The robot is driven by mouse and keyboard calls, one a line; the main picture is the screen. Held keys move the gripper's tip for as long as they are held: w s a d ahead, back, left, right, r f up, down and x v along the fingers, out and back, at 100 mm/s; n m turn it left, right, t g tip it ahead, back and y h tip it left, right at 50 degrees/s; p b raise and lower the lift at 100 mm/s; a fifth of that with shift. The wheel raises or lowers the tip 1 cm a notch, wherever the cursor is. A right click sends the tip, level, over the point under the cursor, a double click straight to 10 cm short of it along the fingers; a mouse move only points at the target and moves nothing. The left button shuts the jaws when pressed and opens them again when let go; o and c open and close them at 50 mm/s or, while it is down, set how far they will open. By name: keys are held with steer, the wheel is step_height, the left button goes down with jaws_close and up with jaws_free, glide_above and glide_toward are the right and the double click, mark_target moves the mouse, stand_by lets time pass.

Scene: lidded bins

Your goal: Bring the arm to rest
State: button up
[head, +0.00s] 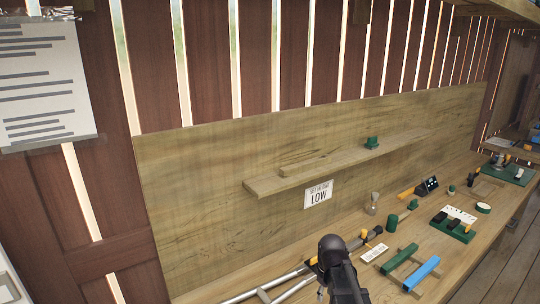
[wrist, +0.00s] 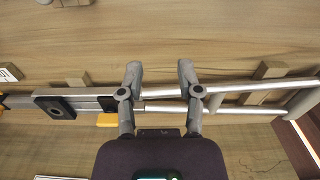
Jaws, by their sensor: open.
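My gripper (wrist: 160,68) is open in the wrist view, its two grey fingers apart with bare wood between the tips. A crutch-like silver tube frame (wrist: 240,86) runs across that view, passing under or behind the fingers; whether they touch it I cannot tell. In the head view my dark arm (head: 338,268) rises at the bottom centre, in front of the same frame (head: 262,292). The fingertips are not clear there.
The wooden bench (head: 440,290) carries a blue-and-green frame (head: 410,270), a green tray (head: 452,230), a green cylinder (head: 392,223) and several small tools. A shelf (head: 340,162) on the back panel holds a green block (head: 371,143). A sign reading LOW (head: 318,194) hangs below.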

steer(key=s+m, duration=0.7)
steer(key=shift+s, duration=0.35)
